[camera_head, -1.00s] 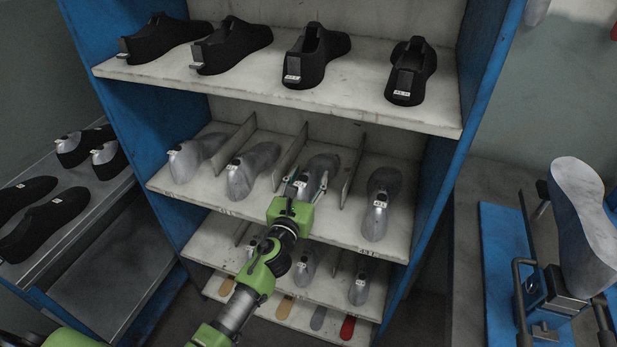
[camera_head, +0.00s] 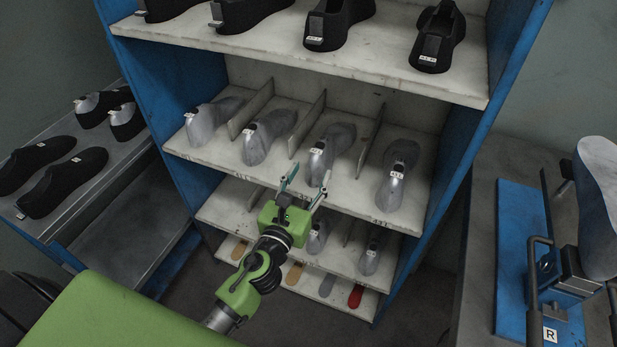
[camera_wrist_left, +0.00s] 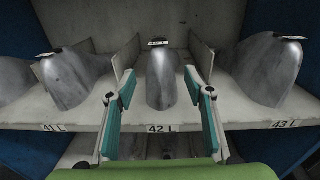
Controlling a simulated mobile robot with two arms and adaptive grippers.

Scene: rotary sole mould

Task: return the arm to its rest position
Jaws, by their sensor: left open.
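My left gripper (camera_head: 301,186) is open and empty in front of the middle shelf (camera_head: 282,180). Its two fingers with teal pads are spread apart in the left wrist view (camera_wrist_left: 160,110). Between and beyond them a grey shoe last (camera_wrist_left: 161,78) stands in the slot labelled 42 L, apart from the fingers. The same last (camera_head: 330,150) shows in the head view. My green left arm (camera_head: 255,275) reaches up from the lower part of the head view. My right gripper is not in view.
Grey lasts stand in neighbouring slots, such as the 43 L last (camera_wrist_left: 268,68), split by thin dividers. Black shoes fill the top shelf (camera_head: 300,55). A side table (camera_head: 100,175) with shoes stands left. A clamp with a last (camera_head: 600,205) stands right.

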